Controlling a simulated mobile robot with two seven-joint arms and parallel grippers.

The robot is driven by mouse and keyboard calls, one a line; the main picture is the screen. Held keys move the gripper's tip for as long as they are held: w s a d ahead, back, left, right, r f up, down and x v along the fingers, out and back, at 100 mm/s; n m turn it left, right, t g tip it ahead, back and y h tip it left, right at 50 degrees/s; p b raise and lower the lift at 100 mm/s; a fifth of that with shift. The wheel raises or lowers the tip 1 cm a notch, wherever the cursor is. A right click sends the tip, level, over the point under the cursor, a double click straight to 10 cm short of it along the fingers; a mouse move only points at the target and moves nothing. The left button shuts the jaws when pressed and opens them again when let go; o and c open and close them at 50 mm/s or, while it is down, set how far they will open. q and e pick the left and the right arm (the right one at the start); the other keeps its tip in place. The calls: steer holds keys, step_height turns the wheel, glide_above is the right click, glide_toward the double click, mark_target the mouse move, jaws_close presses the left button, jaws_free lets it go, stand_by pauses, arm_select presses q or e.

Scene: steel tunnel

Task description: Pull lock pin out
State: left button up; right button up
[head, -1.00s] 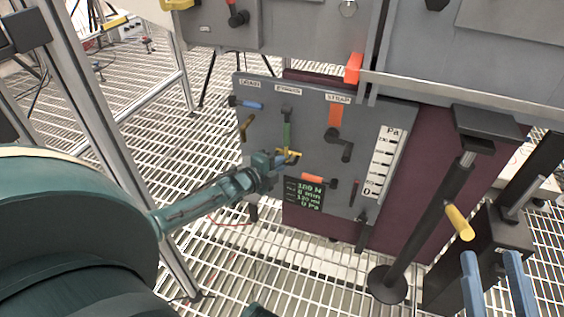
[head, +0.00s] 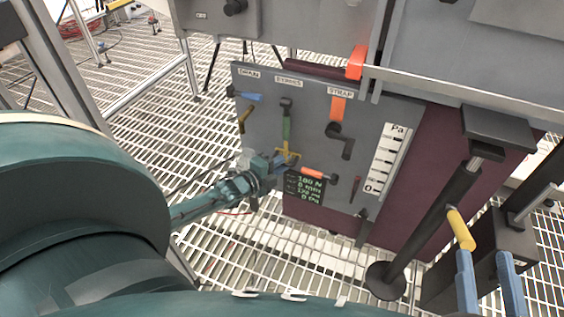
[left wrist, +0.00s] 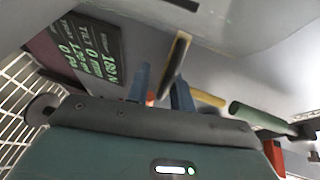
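A grey panel (head: 255,130) carries several handles and pins. My left gripper (head: 282,162) is at the yellow piece. In the left wrist view its blue fingers (left wrist: 160,92) stand apart, with a dark, yellow-edged bar (left wrist: 177,58) running down between them; contact is unclear. My right gripper (head: 485,282) is open and empty at lower right.
A dark display (head: 305,187) with green text is below the yellow piece. A black cranked handle (head: 341,139) and an orange strap (head: 338,107) are to the right. A black post with a yellow handle (head: 460,230) stands near my right gripper. Grating floor lies left.

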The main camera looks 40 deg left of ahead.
arm_select(q)
steer(key=shift+o, duration=0.7)
arm_select(e)
steer(key=shift+r, duration=0.1)
arm_select(q)
steer(key=shift+r, duration=0.1)
arm_select(e)
steer(key=shift+r, duration=0.1)
